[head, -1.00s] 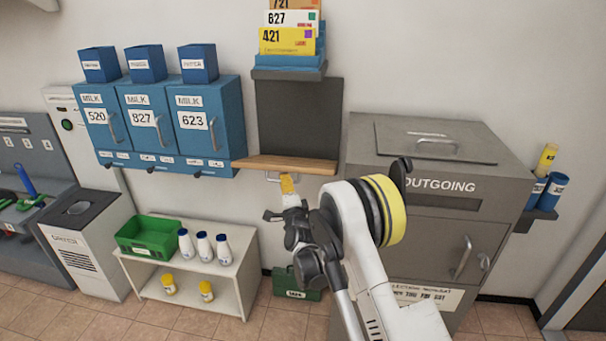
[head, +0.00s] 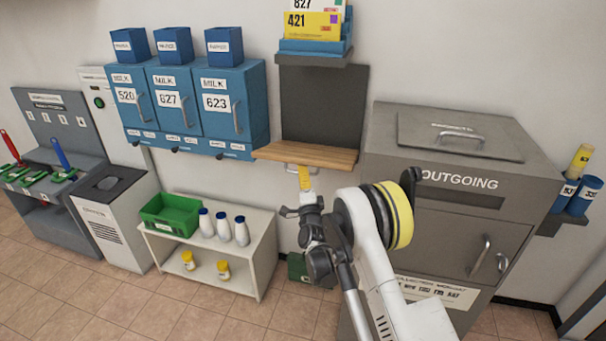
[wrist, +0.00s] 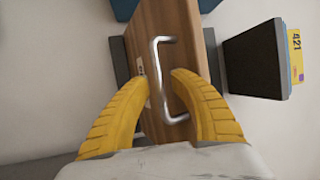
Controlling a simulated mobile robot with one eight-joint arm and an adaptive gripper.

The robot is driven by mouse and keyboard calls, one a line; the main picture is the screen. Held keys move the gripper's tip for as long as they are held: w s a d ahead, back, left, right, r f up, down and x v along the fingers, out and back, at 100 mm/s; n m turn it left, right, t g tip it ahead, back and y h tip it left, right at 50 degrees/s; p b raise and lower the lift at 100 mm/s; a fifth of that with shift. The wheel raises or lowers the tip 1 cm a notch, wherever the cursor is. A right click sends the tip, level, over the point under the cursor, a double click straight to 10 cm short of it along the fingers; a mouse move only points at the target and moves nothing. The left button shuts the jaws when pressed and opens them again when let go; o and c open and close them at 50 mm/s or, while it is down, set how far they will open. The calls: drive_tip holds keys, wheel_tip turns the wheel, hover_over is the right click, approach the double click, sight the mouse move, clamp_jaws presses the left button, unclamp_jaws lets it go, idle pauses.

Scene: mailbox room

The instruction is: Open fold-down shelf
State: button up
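The fold-down shelf is a wooden board (head: 310,155) below a dark wall panel in the head view. Its wooden face (wrist: 190,50) fills the middle of the wrist view. A metal bar handle (wrist: 157,65) is fixed on that face; in the head view the handle (head: 294,169) shows just under the board. My gripper (wrist: 159,77) has two yellow fingers, one on each side of the handle's bar, with a gap between the tips. It is open and I cannot tell if either finger touches the bar. In the head view my gripper (head: 305,168) is partly hidden by its own body.
A grey outgoing box (head: 450,200) stands close to the right of my arm. Blue milk lockers (head: 190,105) hang to the left. A low white shelf (head: 205,260) with bottles and a green bin stands below. A holder with envelopes (head: 314,48) is above the panel.

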drive_tip(key=v, duration=0.7)
drive_tip(key=shift+s, duration=0.25)
